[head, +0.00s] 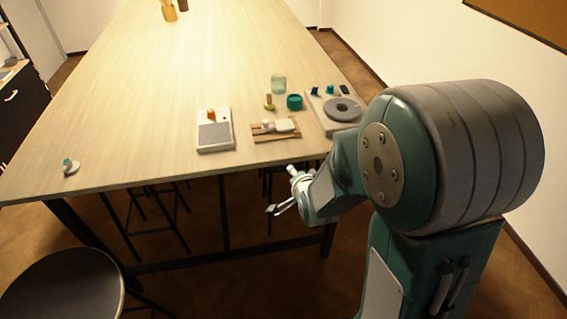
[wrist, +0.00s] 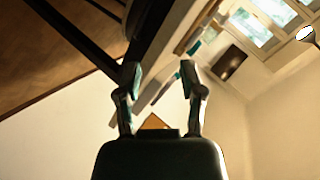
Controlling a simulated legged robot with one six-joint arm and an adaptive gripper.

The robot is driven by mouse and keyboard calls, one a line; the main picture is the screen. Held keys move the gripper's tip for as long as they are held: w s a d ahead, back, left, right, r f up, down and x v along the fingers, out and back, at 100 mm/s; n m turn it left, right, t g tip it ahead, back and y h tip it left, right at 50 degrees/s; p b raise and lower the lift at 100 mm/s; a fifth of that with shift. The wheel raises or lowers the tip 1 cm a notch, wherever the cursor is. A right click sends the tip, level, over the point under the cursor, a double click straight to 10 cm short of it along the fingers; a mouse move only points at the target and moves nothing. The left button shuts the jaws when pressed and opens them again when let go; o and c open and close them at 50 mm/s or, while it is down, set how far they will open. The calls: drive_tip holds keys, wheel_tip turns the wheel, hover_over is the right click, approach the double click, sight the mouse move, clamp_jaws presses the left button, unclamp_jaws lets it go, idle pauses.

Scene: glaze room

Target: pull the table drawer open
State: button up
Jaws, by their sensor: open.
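The long pale wooden table (head: 150,105) runs away from me in the head view, on thin dark legs. I cannot make out a drawer front or handle below its near edge. My gripper (head: 282,207) is in front of that edge, right of centre, and looks lower than the tabletop. My arm hides part of the table's right end. In the wrist view, my gripper's two fingers (wrist: 159,72) are spread apart with nothing between them. Dark bars and a dark beam show beyond them, tilted; I cannot tell whether any is the drawer.
A scale-like device (head: 214,135), a wooden board (head: 275,137), a teal cup (head: 295,102), a glass jar (head: 278,84) and a tray with a grey disc (head: 342,110) stand near the table's right front. A round stool (head: 62,290) stands at lower left. Dark stool frames stand under the table.

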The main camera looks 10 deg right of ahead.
sight(285, 167)
wheel_tip(285, 167, down, 10)
drive_tip(key=m+t, duration=0.4)
drive_tip(key=m, duration=0.2)
drive_tip(key=w, duration=1.3)
drive_tip(key=shift+w+a, duration=0.1)
drive_tip(key=shift+w, duration=0.05)
clamp_jaws()
